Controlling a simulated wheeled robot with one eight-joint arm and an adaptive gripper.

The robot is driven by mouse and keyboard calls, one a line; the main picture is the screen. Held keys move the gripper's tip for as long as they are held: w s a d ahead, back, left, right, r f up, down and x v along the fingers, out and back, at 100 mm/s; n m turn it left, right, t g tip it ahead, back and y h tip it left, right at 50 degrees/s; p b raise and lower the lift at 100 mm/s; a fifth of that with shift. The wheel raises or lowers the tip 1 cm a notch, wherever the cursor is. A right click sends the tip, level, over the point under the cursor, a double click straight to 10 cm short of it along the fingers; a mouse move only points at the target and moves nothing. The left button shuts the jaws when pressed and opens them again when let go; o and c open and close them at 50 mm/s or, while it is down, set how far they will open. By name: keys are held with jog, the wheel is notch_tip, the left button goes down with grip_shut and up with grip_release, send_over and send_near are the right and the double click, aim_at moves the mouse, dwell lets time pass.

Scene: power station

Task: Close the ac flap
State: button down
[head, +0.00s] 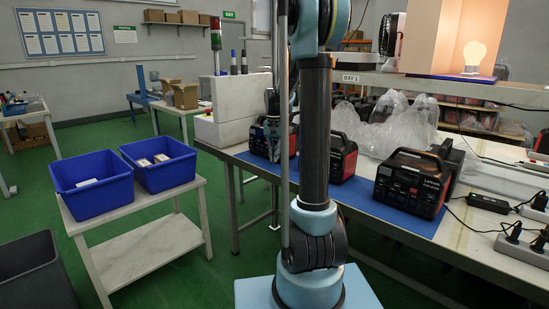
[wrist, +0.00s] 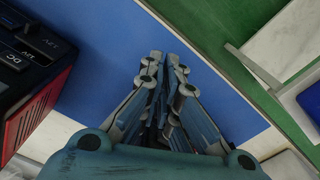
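Red and black power stations stand on a blue mat (head: 367,209) on the workbench. The right one (head: 411,184) shows its labelled front, the middle one (head: 341,160) is partly behind my arm, and the left one (head: 258,143) is partly hidden too. In the wrist view, a power station (wrist: 40,105) with a "DC" label and a dark raised part fills the left edge. I cannot make out an AC flap for certain. My gripper (wrist: 165,57) points over the blue mat, right of that station and apart from it. Its fingers are together, with nothing visible between them.
Clear plastic bags (head: 395,128) lie behind the stations. Cables and power strips (head: 522,250) lie on the right of the bench. A white box (head: 228,103) stands at its left end. Blue bins (head: 93,187) sit on a side table; green floor is free between.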

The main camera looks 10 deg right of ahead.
jog(key=m, duration=0.1)
jog(key=a+m, duration=0.1)
jog(key=m, duration=0.1)
jog(key=shift+w+a, duration=0.15)
jog(key=shift+w, duration=0.05)
jog(key=m, duration=0.2)
jog(key=w+a+m, duration=0.1)
jog(key=m, duration=0.2)
jog(key=w+m, duration=0.1)
jog(key=m, duration=0.1)
jog(key=shift+w+a+m, duration=0.1)
jog(key=shift+a+m, duration=0.2)
jog(key=shift+a, duration=0.05)
jog(key=shift+w+a+m, duration=0.1)
jog(key=shift+w+m, duration=0.25)
jog(key=shift+m, duration=0.55)
jog(key=shift+w+m, duration=0.3)
jog(key=shift+m, duration=0.6)
jog(key=c, duration=1.7)
grip_release()
jog(key=shift+r, duration=0.1)
